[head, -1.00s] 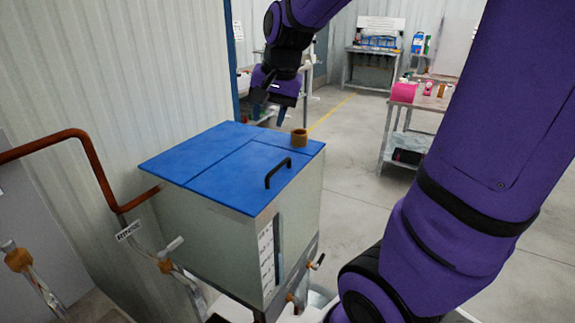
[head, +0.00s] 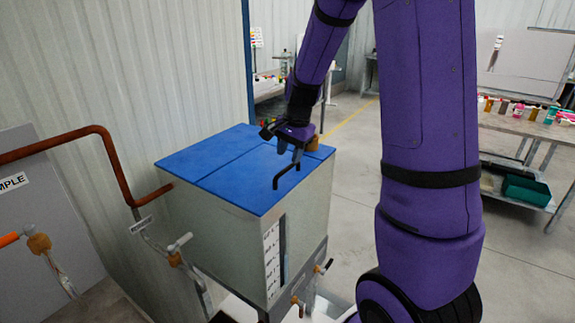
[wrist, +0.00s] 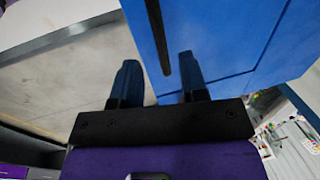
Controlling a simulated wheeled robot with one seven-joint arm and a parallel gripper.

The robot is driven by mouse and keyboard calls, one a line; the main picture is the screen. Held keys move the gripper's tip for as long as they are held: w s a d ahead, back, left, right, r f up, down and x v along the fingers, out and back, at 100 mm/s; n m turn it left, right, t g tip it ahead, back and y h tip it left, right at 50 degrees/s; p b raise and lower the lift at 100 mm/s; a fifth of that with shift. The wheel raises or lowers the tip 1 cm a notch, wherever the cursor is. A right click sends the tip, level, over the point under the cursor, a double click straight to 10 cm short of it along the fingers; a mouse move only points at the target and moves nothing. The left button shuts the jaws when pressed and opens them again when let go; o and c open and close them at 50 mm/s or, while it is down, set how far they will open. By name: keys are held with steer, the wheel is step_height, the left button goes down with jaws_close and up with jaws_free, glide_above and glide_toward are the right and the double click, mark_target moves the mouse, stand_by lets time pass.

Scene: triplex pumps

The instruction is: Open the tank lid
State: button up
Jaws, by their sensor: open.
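The tank (head: 240,225) is a grey box with a flat blue lid (head: 215,165), which lies shut on top. A black bar handle (head: 286,174) stands on the front right part of the lid. My gripper (head: 296,160) is open and empty, just above the handle's far end in the head view. In the wrist view the two dark fingers (wrist: 158,82) point toward the lid (wrist: 215,35) and the black handle (wrist: 158,38). The handle lies ahead of the fingertips, roughly between their lines. I cannot tell whether a finger touches it.
A brown cap (head: 312,143) sits at the lid's right rear, partly behind my gripper. A copper pipe (head: 100,140) and valves (head: 175,258) stand left of the tank. A bench with bottles (head: 530,125) is at the right.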

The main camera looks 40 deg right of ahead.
mark_target(286, 168)
steer(key=shift+w+a+f, duration=0.1)
steer(key=shift+w+f, duration=0.1)
steer(key=shift+f, duration=0.95)
steer(key=shift+w+a+f, duration=0.1)
steer(key=shift+w+f, duration=0.1)
steer(key=shift+f, duration=0.9)
jaws_close()
